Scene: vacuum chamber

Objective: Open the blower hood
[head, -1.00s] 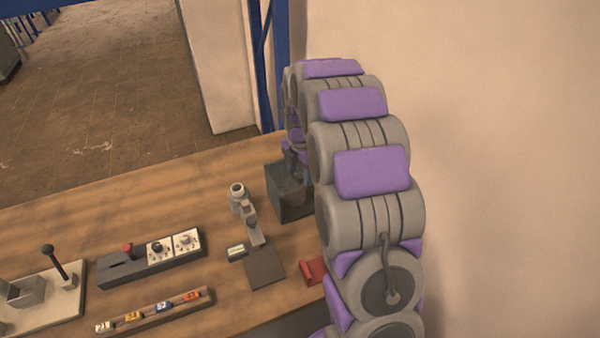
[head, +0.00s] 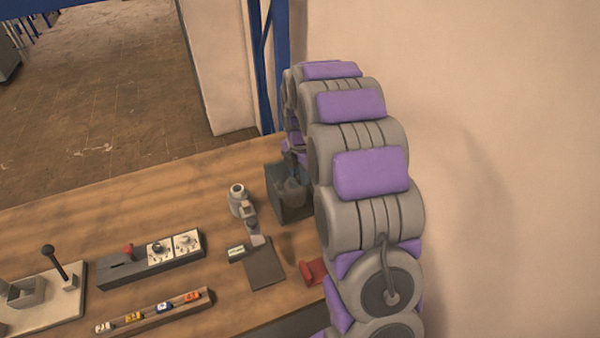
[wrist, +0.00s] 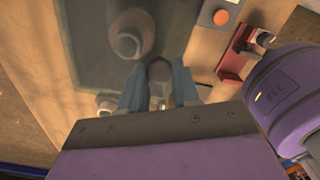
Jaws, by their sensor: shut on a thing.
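The blower hood is a dark box (head: 287,205) at the back right of the bench, partly hidden by my arm in the head view. A grey rounded part (head: 292,190) shows at it. In the wrist view a dark see-through panel (wrist: 90,45) fills the upper left, with a grey round part (wrist: 130,42) behind it or on it. My gripper (wrist: 160,88) has its blue-grey fingers on both sides of a dark round knob (wrist: 160,70) and is shut on it. The knob's join to the panel is hard to make out. In the head view my gripper is mostly hidden.
A red holder (head: 313,271) stands at the bench's right edge. A grey device (head: 240,200) and dark plate (head: 264,264) lie left of the hood. A control box (head: 150,258) and a rail with coloured pieces (head: 155,311) are further left. A wall is close right.

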